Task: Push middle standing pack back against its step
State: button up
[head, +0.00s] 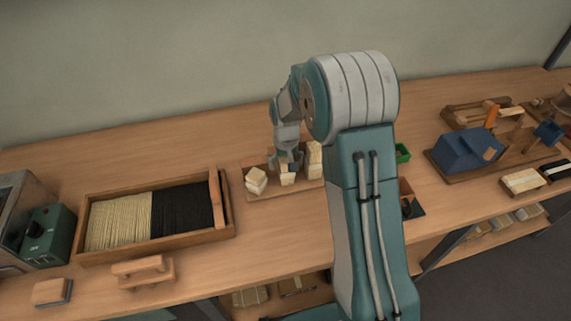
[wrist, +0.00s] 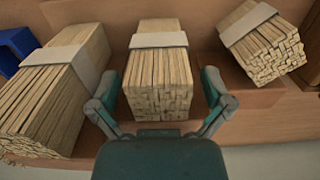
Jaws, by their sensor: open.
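The middle pack, a bundle of pale sticks with a light paper band, stands on a wooden holder (head: 290,190); it shows in the head view (head: 287,178) and fills the centre of the wrist view (wrist: 158,75). My gripper (head: 287,160) is open, with one finger on each side of this pack in the wrist view (wrist: 158,88); I cannot tell if either finger touches it. A taller pack (head: 315,155) stands at right in the head view and at left in the wrist view (wrist: 50,95). A tilted pack (head: 256,181) shows at right in the wrist view (wrist: 262,45). The middle pack's contact with its step is unclear.
A tray of pale and black bristles (head: 160,242) lies to the left. A small green bin (head: 402,153) stands to the right, behind my arm. A blue device (head: 468,150) on a board stands farther right. The bench behind the holder is clear.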

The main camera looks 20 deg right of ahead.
notch_tip(320, 180, up, 12)
jog(key=shift+f, duration=0.25)
dwell(1.1)
